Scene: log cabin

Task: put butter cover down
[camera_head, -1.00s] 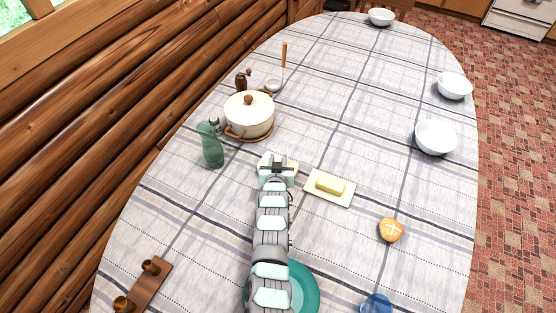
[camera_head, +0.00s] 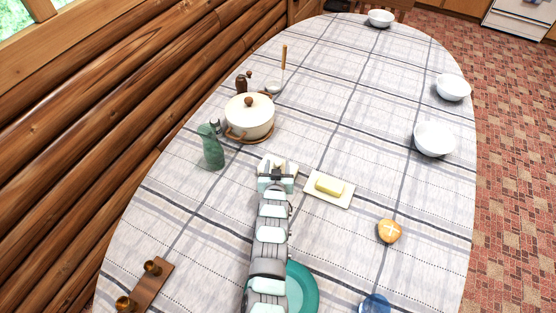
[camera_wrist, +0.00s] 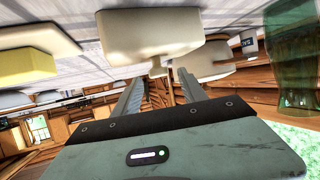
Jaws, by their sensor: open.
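The butter cover (camera_head: 291,168) is a cream-white box standing on the tablecloth, left of the butter dish. My gripper hides part of it in the head view. In the wrist view, where the table shows at the top, the cover (camera_wrist: 150,38) is just beyond my fingertips, with a small knob between them. My gripper (camera_head: 277,172) is open, its fingers (camera_wrist: 159,82) apart on either side of the knob and not closed on it. The yellow butter (camera_head: 330,185) lies uncovered on its white dish (camera_head: 315,198), right of my gripper.
A cream pot (camera_head: 248,118) stands behind, with a green bottle (camera_head: 212,153) to its left. A bread roll (camera_head: 389,231), blue glass (camera_head: 375,304) and teal plate (camera_head: 306,290) are nearer. White bowls (camera_head: 434,140) line the right edge. The cloth beyond the butter is free.

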